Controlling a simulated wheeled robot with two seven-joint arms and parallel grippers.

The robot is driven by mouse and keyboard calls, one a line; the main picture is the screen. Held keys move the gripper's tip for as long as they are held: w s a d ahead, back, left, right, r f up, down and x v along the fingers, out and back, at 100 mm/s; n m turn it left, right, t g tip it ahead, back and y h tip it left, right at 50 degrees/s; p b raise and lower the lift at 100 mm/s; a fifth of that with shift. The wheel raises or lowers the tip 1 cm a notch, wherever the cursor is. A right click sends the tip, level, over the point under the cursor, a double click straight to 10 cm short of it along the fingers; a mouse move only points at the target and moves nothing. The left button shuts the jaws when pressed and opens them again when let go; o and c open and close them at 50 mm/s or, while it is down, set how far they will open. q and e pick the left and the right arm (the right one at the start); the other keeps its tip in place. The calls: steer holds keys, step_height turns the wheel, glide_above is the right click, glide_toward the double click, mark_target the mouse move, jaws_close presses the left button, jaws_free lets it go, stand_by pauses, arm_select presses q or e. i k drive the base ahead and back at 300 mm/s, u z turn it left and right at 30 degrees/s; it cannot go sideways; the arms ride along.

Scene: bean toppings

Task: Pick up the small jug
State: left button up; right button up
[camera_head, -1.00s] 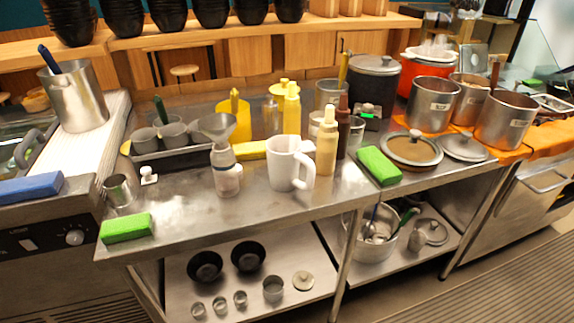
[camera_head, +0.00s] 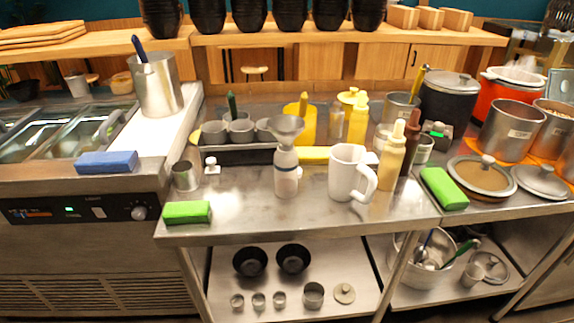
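A white jug (camera_head: 347,172) with a handle on its right stands upright on the steel table, right of the middle. A small metal cup (camera_head: 186,176) stands near the table's left edge, behind a green sponge. A larger steel jug (camera_head: 157,86) with a blue-handled tool in it stands on the white counter strip at the back left. Which of these the task calls the small jug, I cannot tell. Neither of my grippers is in view.
A bottle with a funnel top (camera_head: 287,168) and a cream squeeze bottle (camera_head: 392,157) flank the white jug. Green sponges (camera_head: 187,212) lie near the front and right; a blue sponge (camera_head: 106,162) lies at left. The steel table's front strip (camera_head: 270,221) is mostly clear.

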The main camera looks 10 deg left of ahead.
mark_target(353, 180)
steer(key=k, duration=0.5)
steer(key=u, duration=2.1)
steer(key=i, duration=1.3)
steer(key=z, duration=2.4)
steer(key=i, duration=0.5)
steer(key=u, duration=0.1)
